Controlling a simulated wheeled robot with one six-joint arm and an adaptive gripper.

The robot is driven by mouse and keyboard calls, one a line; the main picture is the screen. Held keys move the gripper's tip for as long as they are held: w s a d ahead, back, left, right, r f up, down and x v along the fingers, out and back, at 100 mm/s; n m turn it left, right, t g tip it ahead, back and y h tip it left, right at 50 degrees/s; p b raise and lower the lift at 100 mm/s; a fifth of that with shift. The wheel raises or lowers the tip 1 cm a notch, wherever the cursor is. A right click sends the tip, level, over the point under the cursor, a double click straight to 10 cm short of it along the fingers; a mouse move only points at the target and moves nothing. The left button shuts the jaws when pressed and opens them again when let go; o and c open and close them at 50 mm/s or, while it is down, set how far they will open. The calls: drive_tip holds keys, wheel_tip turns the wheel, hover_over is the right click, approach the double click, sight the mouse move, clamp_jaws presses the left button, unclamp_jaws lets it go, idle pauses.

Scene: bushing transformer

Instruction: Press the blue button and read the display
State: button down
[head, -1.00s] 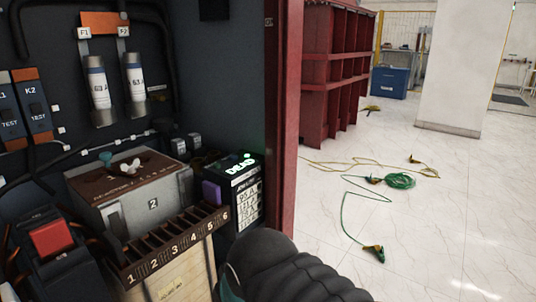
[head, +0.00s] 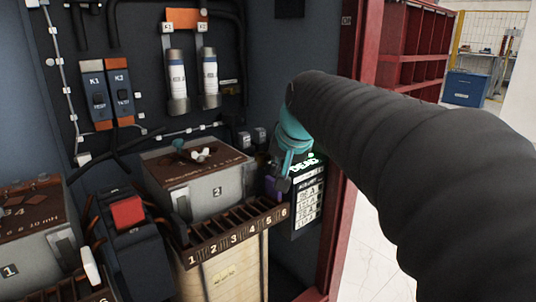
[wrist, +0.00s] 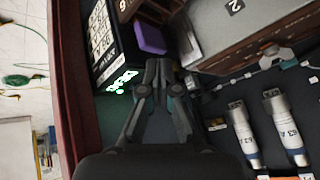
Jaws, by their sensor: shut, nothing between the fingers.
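A black device with a green lit display (head: 303,167) stands at the right end of the cabinet. Its display reads "DEAD", with printed white labels below. The blue-purple button (head: 271,187) is at the device's left side, partly covered by my gripper in the head view. My gripper (head: 282,187) is shut and empty, pointing down at the button. In the wrist view the button (wrist: 149,38) lies just beyond the closed fingertips (wrist: 158,64). Whether they touch it I cannot tell. The green display (wrist: 121,82) is beside the fingers there, tilted.
A numbered rack (head: 235,232) and grey box 2 (head: 200,190) stand left of the device. A red button block (head: 127,212) is further left. Fuses (head: 210,75) hang above. The red cabinet frame (head: 345,225) is close on the right. Open floor lies beyond it.

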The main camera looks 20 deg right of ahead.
drive_tip(key=w+d+r+m+t, duration=0.1)
drive_tip(key=w+d+r+m, duration=0.1)
drive_tip(key=w+d, duration=0.4)
drive_tip(key=w+d+r+m, duration=0.2)
drive_tip(key=w+d+r, duration=0.2)
drive_tip(key=w+d, duration=0.3)
drive_tip(key=w, duration=0.3)
drive_tip(key=shift+w+r+t, duration=0.25)
drive_tip(key=shift+w+t, duration=0.05)
drive_tip(key=shift+t, duration=0.1)
wheel_tip(320, 180, down, 7)
drive_tip(key=shift+f+b, duration=0.2)
drive_tip(key=shift+b, duration=1.05)
drive_tip(key=shift+f+b, duration=0.5)
drive_tip(key=shift+f, duration=0.2)
drive_tip(key=shift+f+b, duration=0.3)
drive_tip(key=shift+f, duration=0.15)
